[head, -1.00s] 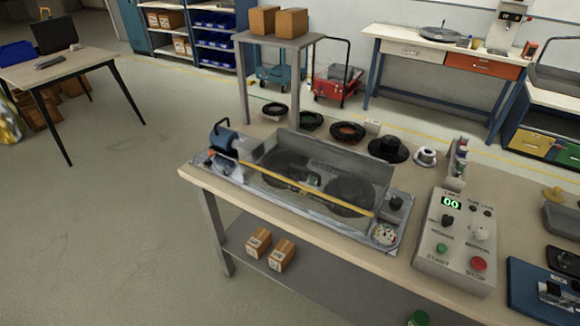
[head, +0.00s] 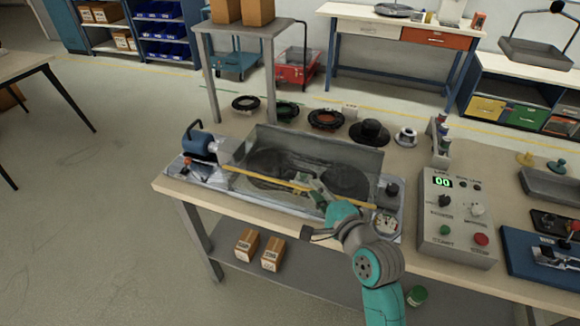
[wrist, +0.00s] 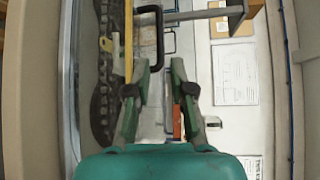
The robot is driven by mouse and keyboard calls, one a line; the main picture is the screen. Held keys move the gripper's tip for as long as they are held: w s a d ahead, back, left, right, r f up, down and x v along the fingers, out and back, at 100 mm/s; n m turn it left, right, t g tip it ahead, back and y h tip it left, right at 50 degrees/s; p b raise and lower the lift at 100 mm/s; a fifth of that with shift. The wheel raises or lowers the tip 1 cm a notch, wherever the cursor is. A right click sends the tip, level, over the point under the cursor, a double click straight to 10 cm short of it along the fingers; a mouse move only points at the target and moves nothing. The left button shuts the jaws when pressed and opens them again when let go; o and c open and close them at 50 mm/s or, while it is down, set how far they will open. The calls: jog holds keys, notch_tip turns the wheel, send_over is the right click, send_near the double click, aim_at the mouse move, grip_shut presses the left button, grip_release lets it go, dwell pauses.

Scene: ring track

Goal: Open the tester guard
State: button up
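The tester (head: 215,178) stands on the workbench, with two dark wheels side by side behind a yellow bar (head: 270,180). The yellow bar runs low along the front; the guard looks down. A grey panel (head: 318,152) stands upright behind the wheels. My gripper (head: 318,190) is over the tester's front, right of the middle, close to the bar. In the wrist view my gripper (wrist: 160,68) has its fingers apart with nothing clearly between them. A black loop handle (wrist: 149,38) shows just beyond the fingertips, beside the yellow bar. Contact cannot be told.
A control box (head: 458,218) with a green 00 display stands right of the tester. Several rings and spools (head: 326,119) lie behind it. Cardboard boxes (head: 273,254) sit on the lower shelf.

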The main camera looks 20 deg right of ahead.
aim_at(298, 168)
jog(key=x, duration=1)
jog(key=shift+w, duration=0.35)
grip_shut()
